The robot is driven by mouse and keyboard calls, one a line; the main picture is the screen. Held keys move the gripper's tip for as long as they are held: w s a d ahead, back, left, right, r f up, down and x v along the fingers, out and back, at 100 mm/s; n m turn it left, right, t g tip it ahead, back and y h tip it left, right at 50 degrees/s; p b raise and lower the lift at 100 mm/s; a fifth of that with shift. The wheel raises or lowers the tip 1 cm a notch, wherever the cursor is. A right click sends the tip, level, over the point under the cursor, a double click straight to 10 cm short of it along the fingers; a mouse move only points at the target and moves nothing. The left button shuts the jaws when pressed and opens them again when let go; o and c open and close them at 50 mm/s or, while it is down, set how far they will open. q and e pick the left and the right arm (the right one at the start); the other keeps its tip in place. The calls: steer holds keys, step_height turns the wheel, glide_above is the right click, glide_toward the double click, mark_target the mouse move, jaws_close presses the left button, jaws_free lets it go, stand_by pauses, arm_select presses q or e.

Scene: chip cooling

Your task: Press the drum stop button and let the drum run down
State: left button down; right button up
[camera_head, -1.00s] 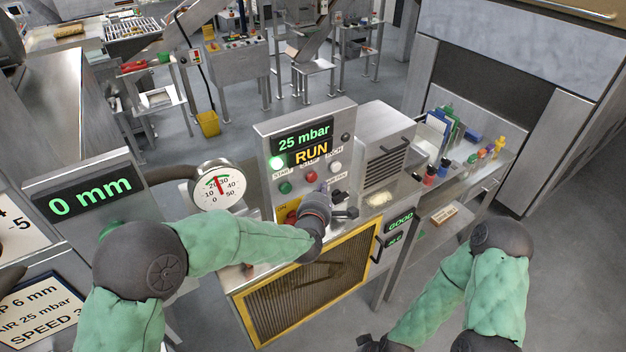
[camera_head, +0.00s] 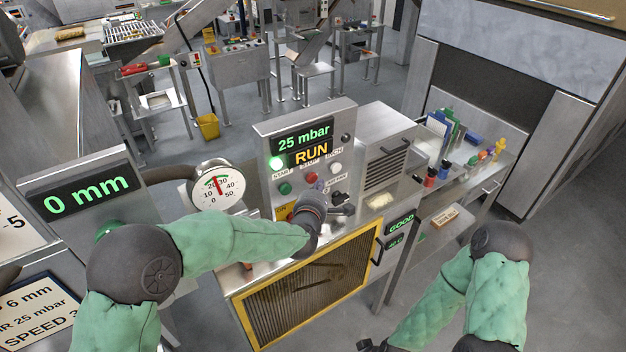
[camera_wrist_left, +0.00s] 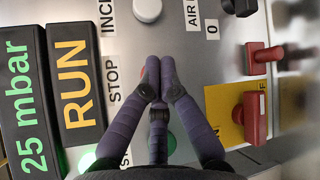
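The control panel (camera_head: 262,140) stands upright ahead, with its display (camera_head: 311,152) reading RUN below 25 mbar. The red stop button (camera_head: 311,178) sits under the STOP label, right of the green start button (camera_head: 285,188). My left gripper (camera_head: 322,188) is in front of the panel, just below the stop button. In the left wrist view its fingers (camera_wrist_left: 158,78) are drawn together with nothing between them, beside the STOP label (camera_wrist_left: 113,80). They hide most of the red button (camera_wrist_left: 143,74); contact cannot be told. My right gripper (camera_head: 374,345) is low at the bottom edge, mostly cut off.
A pressure gauge (camera_head: 215,187) stands left of the panel. A white button (camera_head: 336,168) and a black knob are close by. A yellow-framed guard (camera_head: 300,285) is below.

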stand_by(0.8)
arm_select(q)
steer(key=shift+w+a+b, duration=0.25)
steer(key=shift+w+b, duration=0.1)
steer(key=shift+b, duration=0.3)
steer(key=shift+w+a+b, duration=0.3)
steer(key=shift+w+b, duration=0.1)
steer(key=shift+b, duration=0.1)
stand_by(0.5)
steer(key=shift+s+d, duration=0.1)
stand_by(0.4)
steer(key=shift+s+d, duration=0.4)
steer(key=shift+s, duration=0.25)
